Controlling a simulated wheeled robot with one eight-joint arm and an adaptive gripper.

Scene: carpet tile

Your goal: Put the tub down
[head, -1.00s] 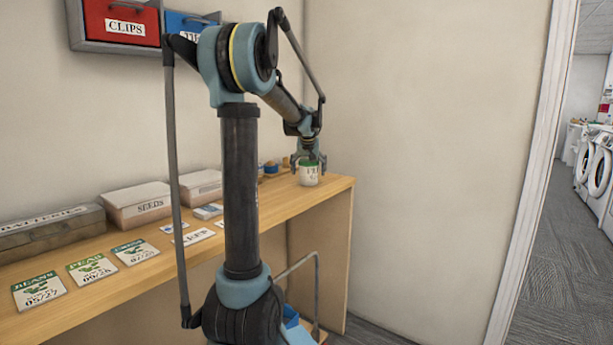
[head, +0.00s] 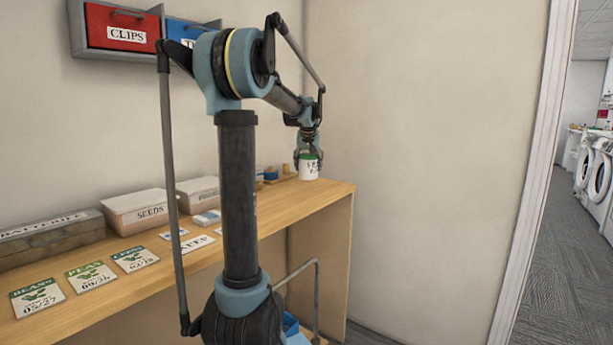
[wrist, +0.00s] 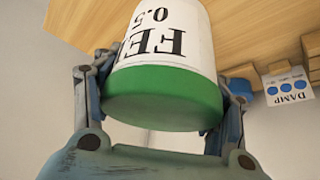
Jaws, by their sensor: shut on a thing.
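The tub (head: 309,169) is white with a green lid and dark lettering. In the head view it is at the right end of the wooden counter (head: 325,192). My gripper (head: 309,153) is above it with its fingers around the lid end. In the wrist view the tub (wrist: 165,65) fills the middle, its lettering upside down, with one finger on each side of the green lid. My gripper is shut on the tub. Whether the tub's base touches the counter is hard to tell in the head view.
Behind the tub are small blue and wooden items (head: 271,174). A card marked DAMP (wrist: 288,87) shows in the wrist view. A SEEDS box (head: 139,207), a batteries box (head: 50,238) and seed packets (head: 90,276) occupy the counter leftward. A wall stands beyond its right end.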

